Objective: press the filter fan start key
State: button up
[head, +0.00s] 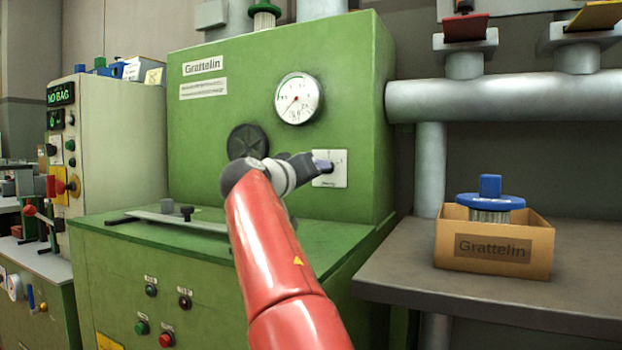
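The green Grattelin machine (215,130) carries several small round buttons on its lower front. A green button (141,327) and a red button (166,340) sit side by side at the bottom, with a dark green-centred button (151,290) and a dark red-centred button (184,297) above. Their labels are too small to read, so I cannot tell which is the filter fan start key. My gripper (324,166) is up in front of a white plate (329,181) on the upper panel, well above and right of these buttons. Whether its fingers are open, and whether it touches the plate, is unclear.
A round gauge (298,99) and a black round knob (246,143) are near my arm. A flat bar (180,220) lies on the machine's ledge. A pale cabinet (120,150) with a "NO BAG" display stands left. A cardboard box (492,268) sits on the grey table (390,280) at right.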

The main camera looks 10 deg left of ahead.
aim_at(140, 328)
jog(key=k+j, duration=0.25)
jog(key=k, duration=0.2)
jog(key=k+j, duration=0.25)
jog(key=k, duration=0.25)
